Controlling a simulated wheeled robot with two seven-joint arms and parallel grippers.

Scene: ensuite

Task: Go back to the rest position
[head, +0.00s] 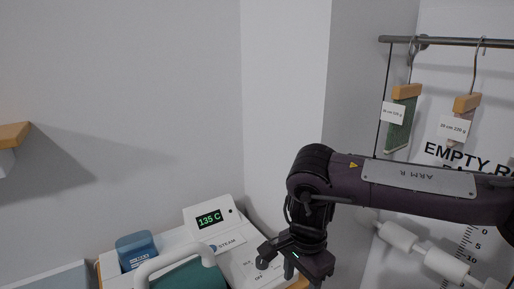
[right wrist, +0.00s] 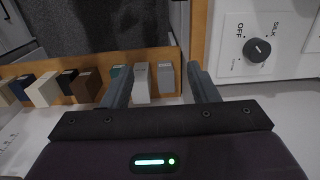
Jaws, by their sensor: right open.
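My right arm comes in from the right in the head view, and its gripper (head: 292,266) hangs down in front of the white steam station. The right wrist view shows its two fingers (right wrist: 160,90) spread apart with nothing clamped between them. My left gripper is in neither view.
The steam unit's display (head: 209,219) reads 135 C. A dial (right wrist: 257,50) marked OFF and SILK is at the upper right of the wrist view. Fabric samples (head: 402,118) hang from a rail.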

